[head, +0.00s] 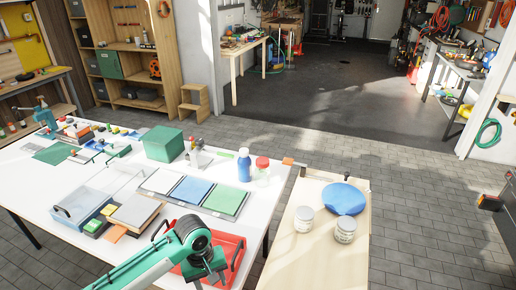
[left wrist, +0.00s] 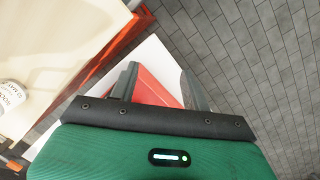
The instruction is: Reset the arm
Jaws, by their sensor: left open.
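My left arm (head: 150,262) comes in from the lower left over the near part of the white table. My left gripper (head: 208,272) hangs over the red tray (head: 238,249), and its fingertips are hard to make out there. In the left wrist view the two fingers of the left gripper (left wrist: 158,84) stand apart with nothing between them. Part of the red tray (left wrist: 155,88) shows behind the gap. My right gripper is not in view.
A light wooden side table (head: 310,262) carries two jars (head: 304,219) and a blue disc (head: 343,198). Open paved floor (head: 430,190) lies to the right.

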